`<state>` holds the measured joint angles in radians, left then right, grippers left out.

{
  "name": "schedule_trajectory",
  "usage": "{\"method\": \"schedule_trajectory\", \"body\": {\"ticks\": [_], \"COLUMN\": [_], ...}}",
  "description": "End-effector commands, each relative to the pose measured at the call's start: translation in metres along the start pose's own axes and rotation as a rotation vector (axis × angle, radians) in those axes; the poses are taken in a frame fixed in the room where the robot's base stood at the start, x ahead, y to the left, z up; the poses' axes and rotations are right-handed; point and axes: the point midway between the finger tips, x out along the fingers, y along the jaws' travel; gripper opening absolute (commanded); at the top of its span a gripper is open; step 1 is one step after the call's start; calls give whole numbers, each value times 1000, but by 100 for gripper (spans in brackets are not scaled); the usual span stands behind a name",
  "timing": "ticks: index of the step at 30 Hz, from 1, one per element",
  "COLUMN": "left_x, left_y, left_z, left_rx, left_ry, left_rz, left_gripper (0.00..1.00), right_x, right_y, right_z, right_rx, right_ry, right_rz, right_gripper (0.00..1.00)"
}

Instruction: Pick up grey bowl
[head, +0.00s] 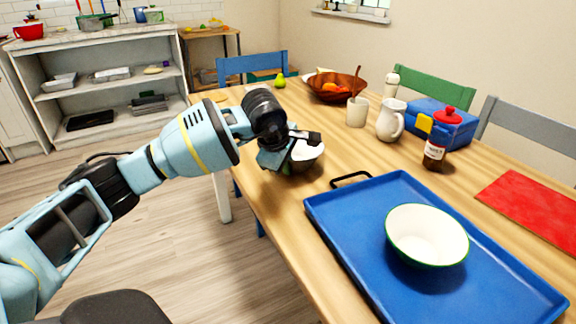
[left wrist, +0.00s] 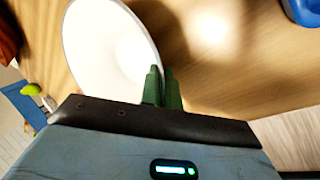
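The grey bowl (head: 306,157), white inside and dark outside, is at the table's left edge, partly hidden by my left gripper. My left gripper (head: 291,143) reaches down at the bowl's rim. In the left wrist view its two green fingers (left wrist: 162,88) are close together, with the rim of the bowl (left wrist: 105,45) between them. One finger is inside the bowl and one outside. I cannot tell whether the bowl is clear of the table. My right gripper is not in view.
A blue tray (head: 345,240) holding a white bowl with a green rim (head: 427,235) lies in front. A white cup (head: 357,112), a jug (head: 391,120), a sauce bottle (head: 436,150), a blue box (head: 455,118) and a fruit bowl (head: 335,90) stand behind. A red mat (head: 530,205) lies right.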

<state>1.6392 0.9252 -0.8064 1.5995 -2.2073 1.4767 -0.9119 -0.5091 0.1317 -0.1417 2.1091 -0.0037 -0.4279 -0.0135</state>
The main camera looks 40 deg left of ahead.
Motion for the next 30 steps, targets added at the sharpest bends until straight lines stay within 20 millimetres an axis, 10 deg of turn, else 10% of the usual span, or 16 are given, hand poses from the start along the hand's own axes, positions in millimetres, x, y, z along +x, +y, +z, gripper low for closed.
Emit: {"method": "schedule_trajectory", "body": {"ticks": [6, 30], "left_x": [-29, -105], "left_y": [13, -112], "left_z": [-2, -36], "left_rx": [-1, -1], "left_ry": [0, 2], "left_rz": [6, 3], "left_gripper": [0, 0], "right_x": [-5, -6], "right_y": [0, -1], "right_z": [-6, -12], "right_rx": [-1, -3], "right_ry": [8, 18], "right_rz": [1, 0], "right_gripper": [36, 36]}}
